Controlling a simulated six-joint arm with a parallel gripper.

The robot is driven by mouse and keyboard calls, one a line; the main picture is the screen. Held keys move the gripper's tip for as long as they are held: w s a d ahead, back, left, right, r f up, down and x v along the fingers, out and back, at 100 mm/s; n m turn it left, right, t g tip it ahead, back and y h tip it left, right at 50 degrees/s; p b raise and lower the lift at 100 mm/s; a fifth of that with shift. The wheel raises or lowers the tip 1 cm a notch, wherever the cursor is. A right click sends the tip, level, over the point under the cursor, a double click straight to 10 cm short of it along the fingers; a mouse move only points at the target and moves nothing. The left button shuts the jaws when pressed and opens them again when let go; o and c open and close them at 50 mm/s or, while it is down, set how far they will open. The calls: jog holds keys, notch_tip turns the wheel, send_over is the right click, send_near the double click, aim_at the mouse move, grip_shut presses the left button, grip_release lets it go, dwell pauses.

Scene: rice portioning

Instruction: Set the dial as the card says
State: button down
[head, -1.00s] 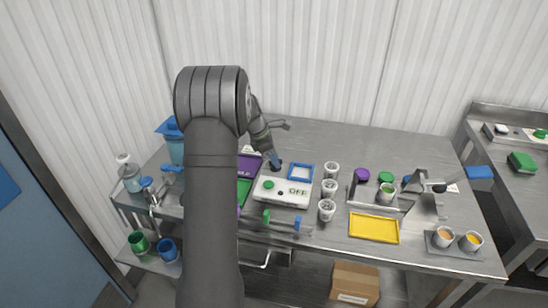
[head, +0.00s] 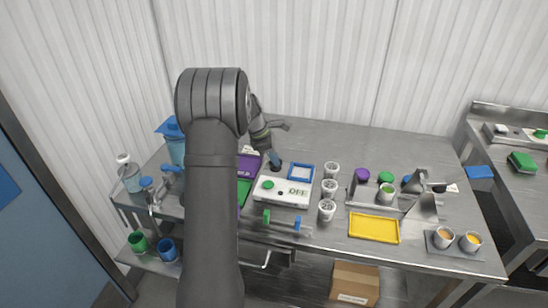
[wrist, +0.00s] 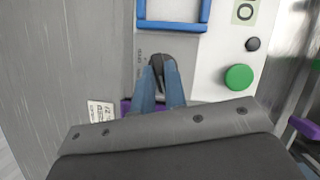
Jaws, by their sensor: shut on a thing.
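A pale control box (head: 266,198) stands on the bench with a green button (head: 268,184), a small black button (head: 280,193) and a display (head: 299,192) that seems to read OFF. My gripper (wrist: 161,82) points down at the box and its blue fingers are shut on a dark dial knob (wrist: 162,64). The fingers hide part of the knob, and its pointer and small markings are unreadable. A white card (wrist: 100,112) with print too small to read lies left of the fingers in the wrist view. My gripper (head: 275,162) also shows in the head view.
A blue square frame (head: 313,172) sits at the back of the box. White cups (head: 331,169) stand right of it in a row, then a yellow tray (head: 374,237). Purple and green items (head: 247,165) lie left of the box. My arm hides part of the bench.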

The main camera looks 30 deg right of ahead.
jog(key=m+g+y, duration=0.1)
jog(key=m, duration=0.2)
jog(key=m+g, duration=0.1)
jog(key=m, duration=0.3)
jog(key=shift+w+d+y, duration=0.15)
jog(key=shift+w+y, duration=0.05)
jog(key=shift+y, duration=0.2)
jog(key=m+y, duration=0.1)
jog(key=m, duration=0.2)
jog(key=m+y, duration=0.1)
jog(key=m, duration=0.2)
jog(key=shift+d+y, duration=0.2)
jog(key=shift+y, duration=0.1)
jog(key=m+y, duration=0.1)
jog(key=m, duration=0.2)
jog(key=m+y, duration=0.1)
jog(key=m, duration=0.2)
jog(key=shift+d+m, duration=0.15)
jog(key=shift+m, duration=0.15)
jog(key=m+t, duration=0.1)
jog(key=m, duration=0.2)
jog(key=m+t+y, duration=0.1)
jog(key=m, duration=0.2)
jog(key=shift+s+y, duration=0.2)
jog(key=shift+y, duration=0.1)
jog(key=shift+m, duration=0.3)
jog(key=c, duration=1.5)
grip_release()
jog(key=shift+o, duration=0.2)
